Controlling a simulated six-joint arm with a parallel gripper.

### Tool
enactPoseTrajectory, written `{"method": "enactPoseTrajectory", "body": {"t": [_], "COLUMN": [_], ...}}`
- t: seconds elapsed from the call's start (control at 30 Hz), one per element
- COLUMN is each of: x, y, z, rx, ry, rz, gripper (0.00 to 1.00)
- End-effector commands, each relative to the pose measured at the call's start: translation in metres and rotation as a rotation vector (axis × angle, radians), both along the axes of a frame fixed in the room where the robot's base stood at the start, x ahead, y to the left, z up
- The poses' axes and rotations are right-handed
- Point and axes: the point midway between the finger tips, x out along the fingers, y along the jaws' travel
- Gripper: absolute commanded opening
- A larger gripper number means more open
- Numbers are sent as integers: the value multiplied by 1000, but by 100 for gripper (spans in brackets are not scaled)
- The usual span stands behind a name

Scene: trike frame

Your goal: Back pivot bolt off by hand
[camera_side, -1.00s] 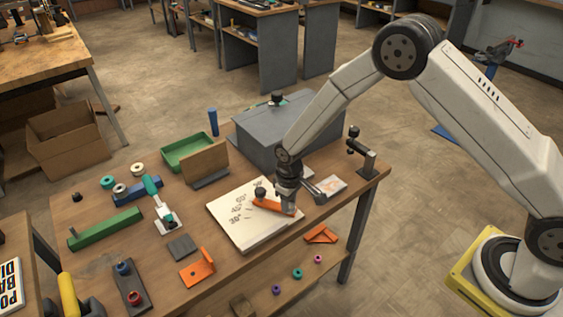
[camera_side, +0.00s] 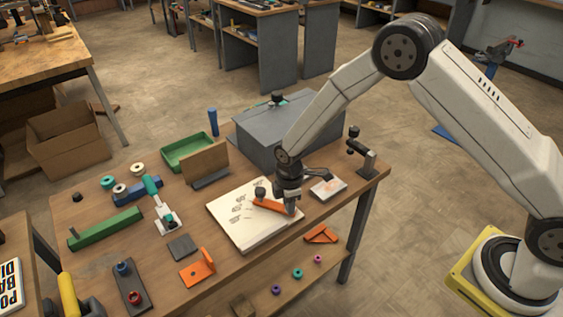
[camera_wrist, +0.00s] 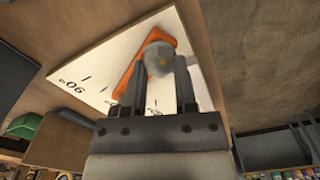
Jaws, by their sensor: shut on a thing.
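A white board (camera_side: 236,228) with printed angle marks lies on the workbench near its right end. An orange bar (camera_side: 268,204) lies on it, with a dark knob (camera_side: 260,191) at its left end. My gripper (camera_side: 291,209) points down at the bar's right end and hides the bolt there in the side view. In the wrist view the bolt's round grey head (camera_wrist: 160,60) sits between my two fingers, which are shut on it. The orange bar (camera_wrist: 134,84) and board (camera_wrist: 92,72) show behind it. Whether the bolt's thread is still engaged cannot be seen.
A grey box (camera_side: 275,135) stands just behind the board. A dark clamp-like post (camera_side: 362,155) and a small pale plate (camera_side: 328,188) are to the right. Orange brackets (camera_side: 198,268) and a green tray (camera_side: 188,150) lie around. The bench's front edge is close.

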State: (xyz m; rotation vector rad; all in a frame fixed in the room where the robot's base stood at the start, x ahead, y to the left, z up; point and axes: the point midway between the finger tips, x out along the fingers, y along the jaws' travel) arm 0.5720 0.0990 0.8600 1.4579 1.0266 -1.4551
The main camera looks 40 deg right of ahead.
Motion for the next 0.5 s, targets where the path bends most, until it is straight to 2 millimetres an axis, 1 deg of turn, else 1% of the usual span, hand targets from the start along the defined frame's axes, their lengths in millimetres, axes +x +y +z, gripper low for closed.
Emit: {"method": "enactPoseTrajectory", "body": {"t": [0.03,0.2,0.5], "x": [-3,-3,-4], "y": [-1,-1,-1], "z": [-3,-3,-3], "rx": [-2,-2,-2], "ry": [7,7,8], "rz": [36,138,217], "gripper": [0,0,0]}}
